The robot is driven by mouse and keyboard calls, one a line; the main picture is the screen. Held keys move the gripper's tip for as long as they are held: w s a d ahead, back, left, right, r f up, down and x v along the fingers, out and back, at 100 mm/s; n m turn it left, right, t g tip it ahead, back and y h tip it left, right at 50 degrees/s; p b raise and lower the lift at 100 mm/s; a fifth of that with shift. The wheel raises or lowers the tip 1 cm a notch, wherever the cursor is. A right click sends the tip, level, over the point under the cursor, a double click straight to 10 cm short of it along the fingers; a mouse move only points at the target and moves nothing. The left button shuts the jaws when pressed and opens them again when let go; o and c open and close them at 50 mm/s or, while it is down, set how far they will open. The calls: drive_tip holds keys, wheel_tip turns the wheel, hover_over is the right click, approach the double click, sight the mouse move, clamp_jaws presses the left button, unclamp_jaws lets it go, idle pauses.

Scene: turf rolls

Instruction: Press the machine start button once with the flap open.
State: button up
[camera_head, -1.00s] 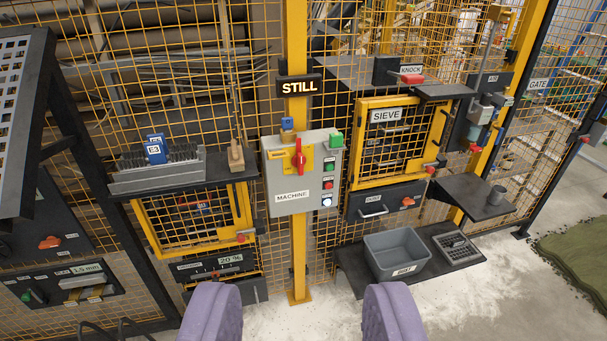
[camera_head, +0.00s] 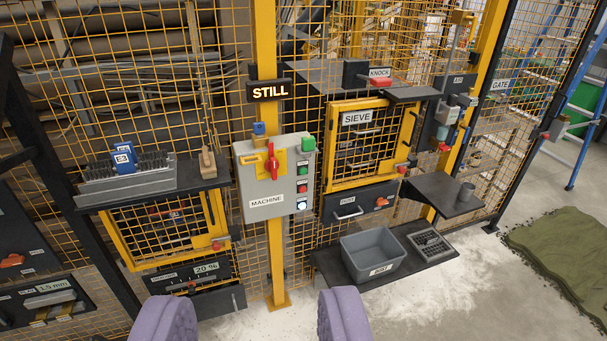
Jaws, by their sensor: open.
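The grey MACHINE box (camera_head: 265,213) hangs on the yellow post in the middle. It has a red handle (camera_head: 272,162) on a yellow plate and a column of small buttons: green (camera_head: 303,170), red (camera_head: 303,187) and a pale lit one (camera_head: 302,205). The sign above reads STILL (camera_head: 270,90). The yellow mesh SIEVE door (camera_head: 332,158) is at the right; I cannot tell which part is the flap. My gripper (camera_head: 254,318) shows two purple fingers, open and empty, low in front and apart from the box.
A grey bin (camera_head: 352,250) stands on a low dark shelf (camera_head: 328,266) at the right. A small dark shelf (camera_head: 440,190) juts out further right. A rack with a blue E3 block (camera_head: 124,157) is at the left. Green turf (camera_head: 560,250) lies on the floor at the right.

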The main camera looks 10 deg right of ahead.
clamp_jaws()
idle(1.6)
